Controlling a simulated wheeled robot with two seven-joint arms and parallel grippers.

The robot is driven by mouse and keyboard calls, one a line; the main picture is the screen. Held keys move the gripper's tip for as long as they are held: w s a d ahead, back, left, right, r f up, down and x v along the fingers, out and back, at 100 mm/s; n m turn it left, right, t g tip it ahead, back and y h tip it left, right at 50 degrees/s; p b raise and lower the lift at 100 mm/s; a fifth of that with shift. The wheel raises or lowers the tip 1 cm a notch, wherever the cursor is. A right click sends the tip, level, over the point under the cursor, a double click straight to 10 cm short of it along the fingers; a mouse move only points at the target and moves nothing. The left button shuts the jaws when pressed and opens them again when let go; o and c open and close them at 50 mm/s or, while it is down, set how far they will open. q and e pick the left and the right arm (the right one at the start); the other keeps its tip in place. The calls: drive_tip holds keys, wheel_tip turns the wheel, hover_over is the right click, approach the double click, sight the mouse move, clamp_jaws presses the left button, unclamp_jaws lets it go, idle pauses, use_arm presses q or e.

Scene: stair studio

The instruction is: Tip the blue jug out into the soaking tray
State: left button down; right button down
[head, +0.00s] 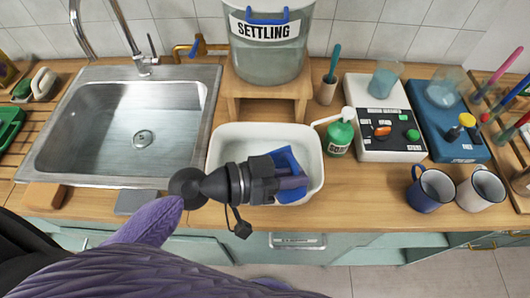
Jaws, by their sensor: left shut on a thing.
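The white soaking tray (227,145) stands on the wooden counter between the sink and the green bottle. My left gripper (290,183) reaches in from the left and is over the tray's front right part. It is shut on the blue jug (289,159), which shows as blue patches around the fingers. My gripper and wrist hide much of the jug, so its mouth, its contents and how far it tilts cannot be told. I cannot tell whether the jug touches the tray. My right gripper is not in view.
A steel sink (100,130) lies left of the tray. A bucket marked SETTLING (268,50) stands on a wooden stand behind it. A green bottle (340,135) is close to the tray's right. A blue mug (432,188) and a white mug (481,190) stand further right.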

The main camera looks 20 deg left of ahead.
sight(282, 157)
use_arm(q)
drive_tip(key=shift+w+a+n, duration=0.15)
drive_tip(key=shift+w+n, duration=0.05)
drive_tip(key=shift+n, duration=0.1)
drive_tip(key=shift+w+a+r+n+h+p, duration=0.2)
drive_tip(key=shift+r+n+h+p, duration=0.1)
drive_tip(key=shift+r+n+p, duration=0.15)
drive_tip(key=shift+w+a+r+n, duration=0.15)
drive_tip(key=shift+r+n, duration=0.1)
idle(0.4)
drive_tip(key=shift+w+a+f, duration=0.1)
drive_tip(key=shift+w+a, duration=0.05)
drive_tip(key=shift+w, duration=0.05)
drive_tip(key=shift+w+a+f+n+h, duration=0.15)
drive_tip(key=shift+w+a+n+h, duration=0.25)
drive_tip(key=shift+w+a+n, duration=0.25)
idle(0.3)
drive_tip(key=shift+w+d+f+n+b, duration=0.1)
drive_tip(key=shift+w+n+b, duration=0.05)
drive_tip(key=shift+n+b, duration=0.25)
drive_tip(key=shift+w+a+f+n+g+b, duration=0.2)
drive_tip(key=shift+w+a+n+g+b, duration=0.2)
drive_tip(key=shift+b, duration=0.2)
idle(0.4)
drive_tip(key=shift+w+a+r+n+h, duration=0.3)
drive_tip(key=shift+w+n+h, duration=0.1)
drive_tip(key=shift+n, duration=0.25)
idle(0.3)
